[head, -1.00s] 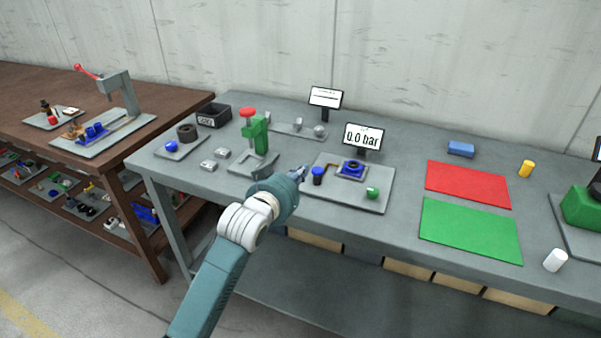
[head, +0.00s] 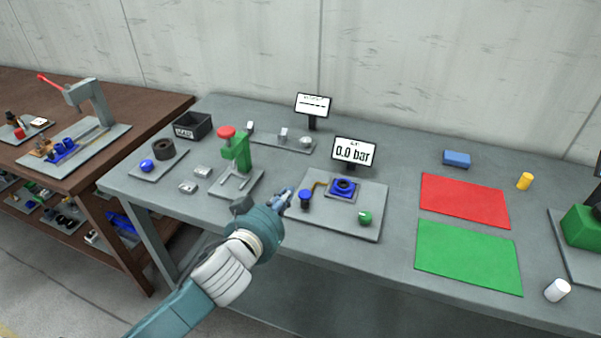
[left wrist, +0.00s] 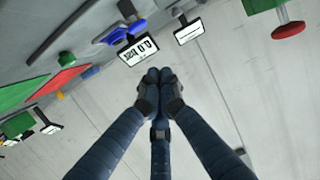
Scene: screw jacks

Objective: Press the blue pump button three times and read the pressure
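The blue pump button (head: 305,194) stands upright on the left part of a grey plate (head: 345,229). The pressure display (head: 354,152) behind the plate reads 0.0 bar; it also shows upside down in the left wrist view (left wrist: 138,50). A blue square-based part (head: 344,187) and a green knob (head: 365,217) are on the same plate. My left gripper (head: 287,196) is just left of the button, apart from it in the picture; its height above the plate is hard to tell. In the left wrist view its fingertips (left wrist: 158,78) are together with nothing visible between them. My right gripper is out of view.
A green clamp with a red top (head: 236,153) stands left of my gripper. Small grey blocks (head: 188,187), a blue ball (head: 147,166) and a black bin (head: 192,125) are further left. Red (head: 464,200) and green (head: 468,257) mats lie flat to the right.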

